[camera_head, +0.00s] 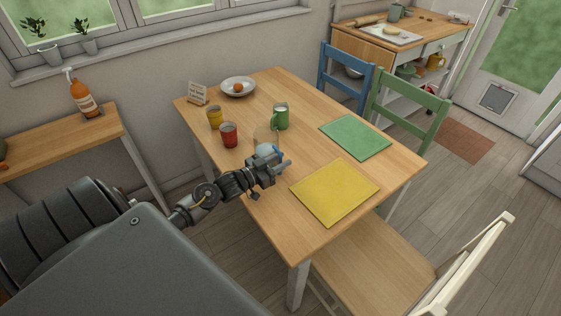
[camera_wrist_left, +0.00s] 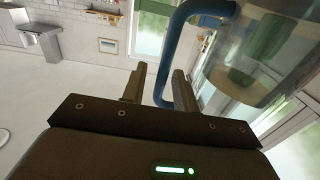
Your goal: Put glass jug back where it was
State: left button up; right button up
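The glass jug (camera_head: 264,136) is clear and hard to make out at the near left edge of the table, just behind my left gripper (camera_head: 284,163). In the left wrist view the jug's clear body (camera_wrist_left: 245,75) is at the upper right, with its blue handle (camera_wrist_left: 163,82). The handle passes between the two fingers of my left gripper (camera_wrist_left: 157,86). A gap shows between the handle and the left finger, so the gripper looks open around it. The gripper hides part of the jug in the head view, and I cannot tell whether its base touches the table. My right gripper is not in view.
On the wooden table (camera_head: 290,235) stand a red cup (camera_head: 229,135), a yellow cup (camera_head: 214,117), a green mug (camera_head: 281,118), a bowl (camera_head: 238,87) and a small sign (camera_head: 197,93). A yellow mat (camera_head: 334,192) and a green mat (camera_head: 355,137) lie bare at the right.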

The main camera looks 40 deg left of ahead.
pick_arm(q)
jog(key=shift+r, duration=0.1)
jog(key=b+v, duration=0.1)
jog(key=v, duration=1.1)
jog(key=shift+b, duration=0.3)
